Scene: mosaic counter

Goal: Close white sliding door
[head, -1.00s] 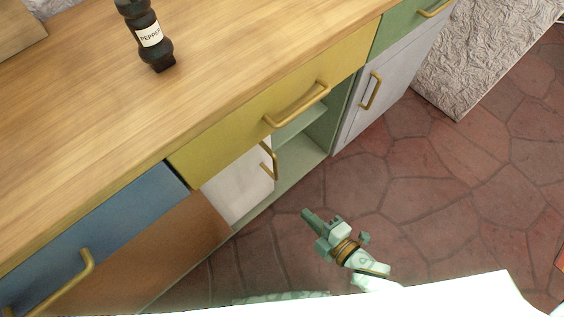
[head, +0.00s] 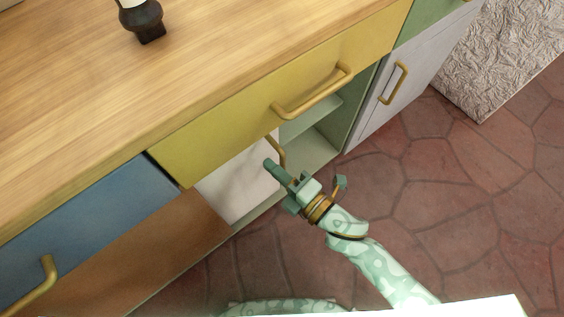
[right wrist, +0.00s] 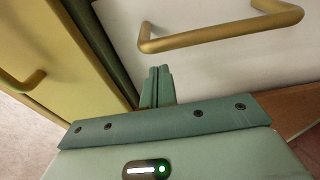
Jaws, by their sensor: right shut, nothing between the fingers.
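The white sliding door (head: 238,187) is under the yellow drawer, at the left part of an open compartment. Its brass handle (head: 275,152) stands upright near its right edge. The open green shelf space shows right of the door. My right gripper (head: 270,165) is shut and empty, its fingertips in front of the door beside the handle. In the right wrist view the shut fingers (right wrist: 158,75) point at the white door (right wrist: 190,68), with the brass handle (right wrist: 220,33) just beyond them. I cannot tell whether they touch it. My left gripper is not in view.
The yellow drawer (head: 225,120) with its brass handle (head: 312,95) overhangs the compartment. A brown panel (head: 150,255) lies left of the door, a grey cabinet door (head: 405,105) right. A dark pepper bottle (head: 142,20) stands on the wooden counter (head: 90,100). The tiled floor (head: 440,190) is clear.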

